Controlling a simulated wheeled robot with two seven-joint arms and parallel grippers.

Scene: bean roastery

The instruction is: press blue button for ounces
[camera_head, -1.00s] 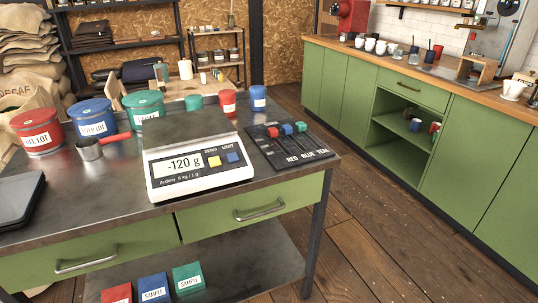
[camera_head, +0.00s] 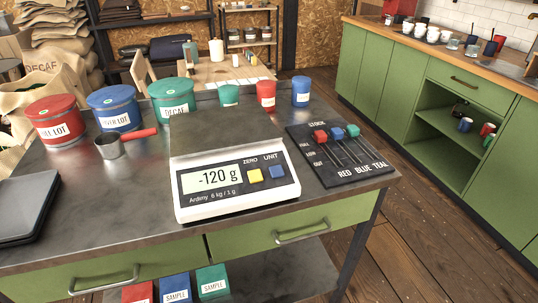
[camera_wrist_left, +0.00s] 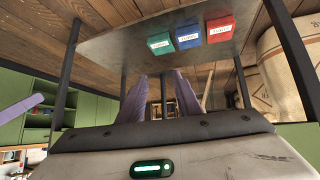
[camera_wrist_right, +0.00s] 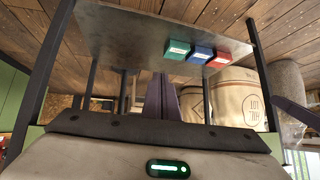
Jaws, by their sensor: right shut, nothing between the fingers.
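The white scale (camera_head: 237,200) stands on the dark metal worktop, with a grey platform (camera_head: 225,138) that looks empty. Its display (camera_head: 212,180) reads -120 g. The blue button (camera_head: 278,172) under the label UNIT is at the right of the panel, beside the yellow button (camera_head: 255,175) under ZERO. No gripper shows in the head view. My left gripper (camera_wrist_left: 161,80) shows in its wrist view with its purple fingers apart and nothing between them. My right gripper (camera_wrist_right: 162,78) shows with its fingers together. Both wrist views look at the lower shelf, and neither shows the scale.
A slider panel (camera_head: 340,155) with red, blue and teal knobs lies right of the scale. Tins, such as the red tin (camera_head: 57,122), and a metal scoop (camera_head: 110,146) stand behind and left. A dark flat device (camera_head: 22,205) lies at left. Sample boxes (camera_head: 175,290) sit below.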

